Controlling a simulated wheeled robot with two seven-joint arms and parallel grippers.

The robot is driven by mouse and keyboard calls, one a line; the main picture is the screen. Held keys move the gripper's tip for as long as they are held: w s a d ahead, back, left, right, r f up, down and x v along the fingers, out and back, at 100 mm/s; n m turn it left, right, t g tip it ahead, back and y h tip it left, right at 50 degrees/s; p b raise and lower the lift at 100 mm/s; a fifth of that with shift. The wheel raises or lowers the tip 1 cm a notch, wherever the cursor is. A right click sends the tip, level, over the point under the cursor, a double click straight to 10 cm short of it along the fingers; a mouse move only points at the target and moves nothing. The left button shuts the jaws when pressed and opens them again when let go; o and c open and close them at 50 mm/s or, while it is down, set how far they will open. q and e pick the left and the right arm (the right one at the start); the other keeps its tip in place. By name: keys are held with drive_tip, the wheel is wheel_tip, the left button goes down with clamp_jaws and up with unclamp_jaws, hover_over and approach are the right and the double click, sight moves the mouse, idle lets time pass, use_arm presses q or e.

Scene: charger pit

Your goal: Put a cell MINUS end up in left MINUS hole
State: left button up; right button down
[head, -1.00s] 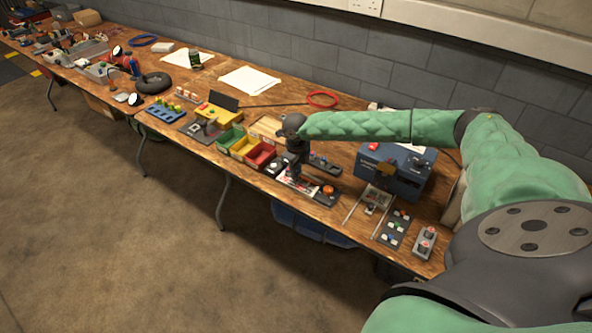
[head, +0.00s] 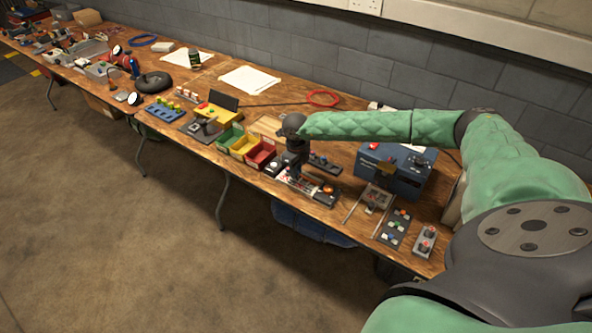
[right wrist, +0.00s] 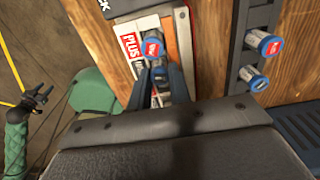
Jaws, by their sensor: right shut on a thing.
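My right gripper (right wrist: 160,78) points down over the charger pit (right wrist: 183,45); it also shows in the head view (head: 296,172). Its fingers are close together on a small thing between them, likely a cell, mostly hidden. Just past the fingertips a cell with a blue rim and red end (right wrist: 153,48) faces up, beside the red and white PLUS label (right wrist: 131,45). I cannot tell which end of the held cell is up. The left MINUS hole is not clearly seen. My left gripper (right wrist: 38,96) is small at the left of the right wrist view, away from the pit.
A dark holder (right wrist: 243,52) to the right carries one cell with a red end (right wrist: 271,46) and one with a blue end (right wrist: 256,82). Green, yellow and red bins (head: 243,145) stand left of the pit. A blue box (head: 395,172) stands to its right.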

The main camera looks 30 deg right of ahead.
drive_tip(key=c, duration=1.2)
unclamp_jaws()
drive_tip(key=shift+r+p, duration=1.05)
drive_tip(key=shift+r, duration=2.4)
